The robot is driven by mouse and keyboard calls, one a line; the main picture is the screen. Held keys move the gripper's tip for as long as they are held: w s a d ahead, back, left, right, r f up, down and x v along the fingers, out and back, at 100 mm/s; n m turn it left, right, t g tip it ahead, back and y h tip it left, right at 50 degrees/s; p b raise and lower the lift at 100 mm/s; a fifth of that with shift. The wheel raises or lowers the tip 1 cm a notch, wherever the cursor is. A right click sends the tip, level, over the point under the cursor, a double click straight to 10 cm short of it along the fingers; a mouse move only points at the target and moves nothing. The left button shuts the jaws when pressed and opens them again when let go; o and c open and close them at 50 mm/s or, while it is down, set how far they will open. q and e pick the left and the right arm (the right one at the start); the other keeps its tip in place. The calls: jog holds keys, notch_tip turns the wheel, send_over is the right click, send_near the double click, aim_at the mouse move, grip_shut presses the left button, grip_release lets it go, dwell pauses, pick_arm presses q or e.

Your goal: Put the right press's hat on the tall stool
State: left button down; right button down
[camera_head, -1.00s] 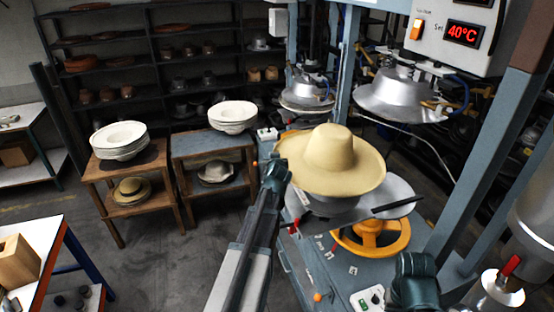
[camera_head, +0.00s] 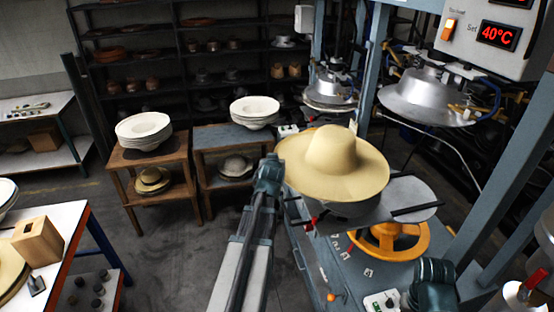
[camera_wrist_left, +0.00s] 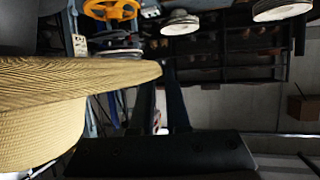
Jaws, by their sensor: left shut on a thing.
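A tan wide-brimmed hat (camera_head: 331,152) hangs crown up over the lower metal plate (camera_head: 408,190) of the right press. My left gripper (camera_head: 270,172) is shut on the left edge of its brim. In the left wrist view the hat (camera_wrist_left: 60,105) fills the left side, its brim reaching the fingertips (camera_wrist_left: 164,75). Two wooden stools, one on the left (camera_head: 140,162) and one with a greyish top (camera_head: 205,136), carry white hat stacks; I cannot tell which is the tall one. My right arm shows at the bottom right, but its gripper is out of view.
The press's silver upper die (camera_head: 425,97) and blue-grey frame stand at the right, with a yellow handwheel (camera_head: 391,243) below. White hat stacks (camera_head: 144,130) and (camera_head: 255,110) top the stools. A white table (camera_head: 55,218) stands at the left. The floor between is clear.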

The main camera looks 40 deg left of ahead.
pick_arm(q)
jog(key=s+a, duration=0.5)
jog(key=s, duration=0.1)
jog(key=shift+s+a, duration=0.4)
dwell(0.4)
jog(key=s+a, duration=0.5)
jog(key=s, duration=0.2)
jog(key=shift+a, duration=0.4)
dwell(0.3)
dwell(0.4)
